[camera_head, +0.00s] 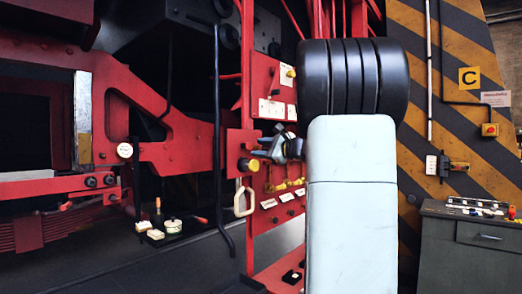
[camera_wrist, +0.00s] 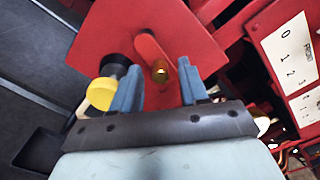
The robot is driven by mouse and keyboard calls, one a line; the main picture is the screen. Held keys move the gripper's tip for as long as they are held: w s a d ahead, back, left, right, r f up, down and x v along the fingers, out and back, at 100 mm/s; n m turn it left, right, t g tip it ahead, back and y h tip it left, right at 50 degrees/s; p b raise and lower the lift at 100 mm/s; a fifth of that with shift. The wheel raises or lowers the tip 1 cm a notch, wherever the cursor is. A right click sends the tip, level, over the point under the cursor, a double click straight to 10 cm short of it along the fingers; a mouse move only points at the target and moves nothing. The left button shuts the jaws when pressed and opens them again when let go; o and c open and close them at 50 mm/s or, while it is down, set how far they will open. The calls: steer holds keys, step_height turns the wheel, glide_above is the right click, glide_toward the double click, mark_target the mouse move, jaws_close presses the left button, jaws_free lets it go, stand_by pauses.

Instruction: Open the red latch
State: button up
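The red latch (camera_wrist: 150,48) is a short rounded bar with a brass pin at its lower end. It is mounted on a red plate (camera_wrist: 105,35) in the wrist view. My gripper (camera_wrist: 159,74) is open, with its two blue-grey fingers on either side of the latch's pin end. I see nothing held between them, and I cannot tell whether they touch the latch. In the head view my gripper (camera_head: 270,148) is at the red plate (camera_head: 236,147), where I cannot make out the latch.
A yellow knob (camera_wrist: 101,93) on a black stem is close beside the left finger; it also shows in the head view (camera_head: 249,165). White numbered panels (camera_wrist: 291,58) are at the right. A cream handle (camera_head: 243,200) hangs below the plate. A black shelf with small items (camera_head: 172,225) stands left.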

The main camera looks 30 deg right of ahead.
steer(key=v, duration=1.3)
steer(key=shift+s, duration=0.35)
steer(key=s+a+f+n+g, duration=0.4)
steer(key=a+f+n, duration=0.15)
steer(key=a, duration=0.55)
steer(key=s+a+f+n+g, duration=0.35)
steer(key=a+f+g, duration=0.2)
steer(key=a, duration=0.55)
steer(key=s+a+f+n+g+h, duration=0.1)
steer(key=s+a+f+n+h, duration=0.2)
steer(key=s+f+n, duration=0.3)
steer(key=s+a+f+n+g+h, duration=0.1)
steer(key=s+a+f+n+h, duration=0.2)
steer(key=s+f+n, duration=0.3)
steer(key=shift+s, duration=0.95)
